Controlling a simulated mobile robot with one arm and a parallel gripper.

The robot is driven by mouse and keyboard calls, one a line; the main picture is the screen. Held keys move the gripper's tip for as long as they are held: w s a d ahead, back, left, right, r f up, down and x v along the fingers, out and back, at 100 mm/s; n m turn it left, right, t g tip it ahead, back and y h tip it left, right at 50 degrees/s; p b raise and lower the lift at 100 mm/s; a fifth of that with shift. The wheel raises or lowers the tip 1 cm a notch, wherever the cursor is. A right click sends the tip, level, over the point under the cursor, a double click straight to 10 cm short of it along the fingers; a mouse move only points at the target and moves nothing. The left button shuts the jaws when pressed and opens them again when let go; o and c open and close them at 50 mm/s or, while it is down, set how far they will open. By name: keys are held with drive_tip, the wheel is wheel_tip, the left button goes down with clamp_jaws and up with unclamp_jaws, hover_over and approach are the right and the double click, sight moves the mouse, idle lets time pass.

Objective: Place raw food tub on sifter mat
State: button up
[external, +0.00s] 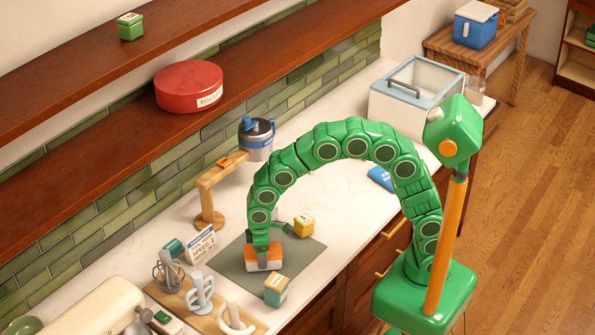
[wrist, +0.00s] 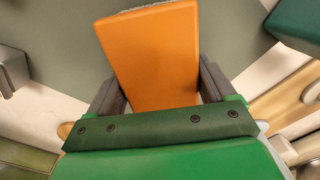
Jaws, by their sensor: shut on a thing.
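A small tub with an orange top and white lower part (external: 257,265) is at the left part of the grey-green mat (external: 297,262). I take it as the raw food tub; no label on it is readable. My gripper (external: 263,256) points down and is shut on it. In the wrist view the orange top (wrist: 153,50) sits tilted between both fingers of my gripper (wrist: 160,82), with the mat (wrist: 55,35) behind it. The tub appears at mat level, but whether it bears on the mat cannot be told.
A yellow box (external: 304,226) is at the mat's back right edge and a teal-and-tan box (external: 276,291) at its front edge. A wooden stand (external: 208,190) rises behind. A rack with whisks and tools (external: 190,305) is front left. The mat's right part is clear.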

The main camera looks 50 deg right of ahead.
drive_tip(key=shift+f, duration=0.15)
drive_tip(key=o, duration=1.2)
wheel_tip(320, 180, up, 12)
